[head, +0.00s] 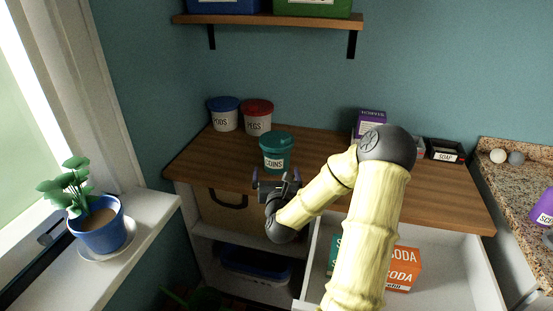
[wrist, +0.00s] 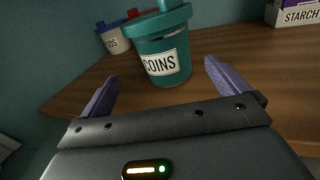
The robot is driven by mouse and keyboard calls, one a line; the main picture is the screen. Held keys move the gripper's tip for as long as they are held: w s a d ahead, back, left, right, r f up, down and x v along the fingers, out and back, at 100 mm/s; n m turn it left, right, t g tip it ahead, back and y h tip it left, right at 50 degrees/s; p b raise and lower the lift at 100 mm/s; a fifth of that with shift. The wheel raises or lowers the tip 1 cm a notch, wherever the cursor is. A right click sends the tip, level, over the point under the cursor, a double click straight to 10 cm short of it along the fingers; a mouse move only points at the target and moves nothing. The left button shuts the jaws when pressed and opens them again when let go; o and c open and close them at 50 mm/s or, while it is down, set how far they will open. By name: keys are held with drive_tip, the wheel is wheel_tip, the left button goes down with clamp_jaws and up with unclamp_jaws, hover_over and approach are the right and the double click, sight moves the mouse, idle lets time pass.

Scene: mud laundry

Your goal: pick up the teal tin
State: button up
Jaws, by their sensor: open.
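The teal tin (head: 277,147) has a teal lid and a white label reading COINS. It stands upright on the wooden counter (head: 225,155), near its front edge. In the wrist view the tin (wrist: 163,45) is ahead of my gripper (wrist: 160,85), between the lines of its two purple fingers but beyond their tips. My gripper (head: 277,180) is open and empty, just in front of the tin at about counter height. I see no contact between the fingers and the tin.
A blue-lidded PODS tub (head: 224,116) and a red-lidded PEGS tub (head: 257,119) stand behind the tin to the left. A purple box (head: 371,122) and a SOAP box (head: 444,150) are to the right. An open drawer (head: 455,270) holds a SODA box (head: 403,270).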

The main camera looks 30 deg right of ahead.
sight(276, 161)
drive_tip(key=x, duration=0.5)
drive_tip(key=shift+w+p, duration=0.1)
drive_tip(key=shift+p, duration=0.2)
drive_tip(key=shift+w+d, duration=0.2)
drive_tip(key=shift+s, duration=0.1)
drive_tip(key=shift+d+f+p+x, duration=0.15)
drive_tip(key=shift+p+x, duration=0.15)
drive_tip(key=shift+x, duration=1.05)
drive_tip(key=shift+d+f+p+x, duration=0.1)
drive_tip(key=shift+p+x, duration=0.15)
drive_tip(key=shift+x, duration=1.05)
drive_tip(key=shift+s, duration=0.1)
drive_tip(key=c, duration=1)
drive_tip(key=shift+c, duration=0.2)
